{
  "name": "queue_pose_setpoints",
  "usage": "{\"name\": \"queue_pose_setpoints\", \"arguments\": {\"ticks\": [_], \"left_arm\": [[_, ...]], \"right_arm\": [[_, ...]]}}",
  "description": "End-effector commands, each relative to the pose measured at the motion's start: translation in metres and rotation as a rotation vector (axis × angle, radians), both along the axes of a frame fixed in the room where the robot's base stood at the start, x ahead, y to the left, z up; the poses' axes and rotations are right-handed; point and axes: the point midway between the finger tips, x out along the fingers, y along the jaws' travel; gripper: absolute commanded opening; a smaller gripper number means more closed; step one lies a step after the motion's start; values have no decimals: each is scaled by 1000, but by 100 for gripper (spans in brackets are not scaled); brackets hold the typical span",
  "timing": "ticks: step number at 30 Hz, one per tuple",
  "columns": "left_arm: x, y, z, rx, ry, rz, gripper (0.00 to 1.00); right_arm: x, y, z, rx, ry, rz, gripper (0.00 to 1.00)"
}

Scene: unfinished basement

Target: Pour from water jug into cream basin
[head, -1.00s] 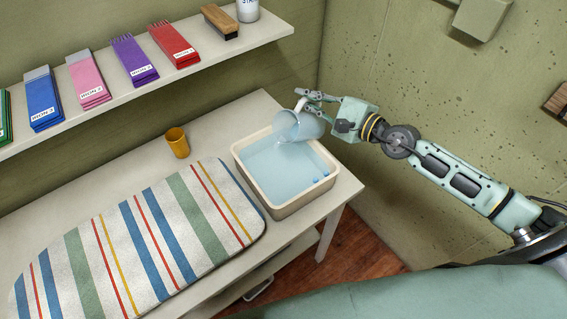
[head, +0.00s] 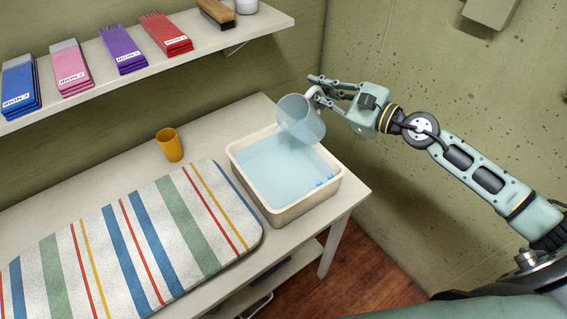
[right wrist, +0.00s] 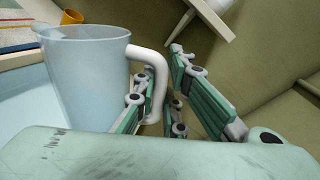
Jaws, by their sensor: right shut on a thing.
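The water jug (head: 306,124), see-through pale blue with a white handle, is over the back right part of the cream basin. My right gripper (head: 320,88) is shut on the jug's handle, on the right side of the jug. The right wrist view shows the jug (right wrist: 85,85) beside the fingers (right wrist: 150,100). My left gripper is out of view.
A striped ironing pad (head: 125,240) lies left of the basin. An orange cup (head: 169,145) stands behind it. A wall shelf (head: 215,48) above holds several coloured packs and a wooden brush (head: 216,13). The wall is close behind my right arm.

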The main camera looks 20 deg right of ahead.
Motion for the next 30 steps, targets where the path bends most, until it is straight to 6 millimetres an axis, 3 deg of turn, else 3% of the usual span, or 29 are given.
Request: {"name": "queue_pose_setpoints", "arguments": {"ticks": [14, 30], "left_arm": [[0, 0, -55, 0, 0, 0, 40], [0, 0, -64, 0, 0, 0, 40]], "right_arm": [[3, -5, -34, 302, 133, -1, 0], [2, -5, -40, 418, 185, 0, 0]]}}
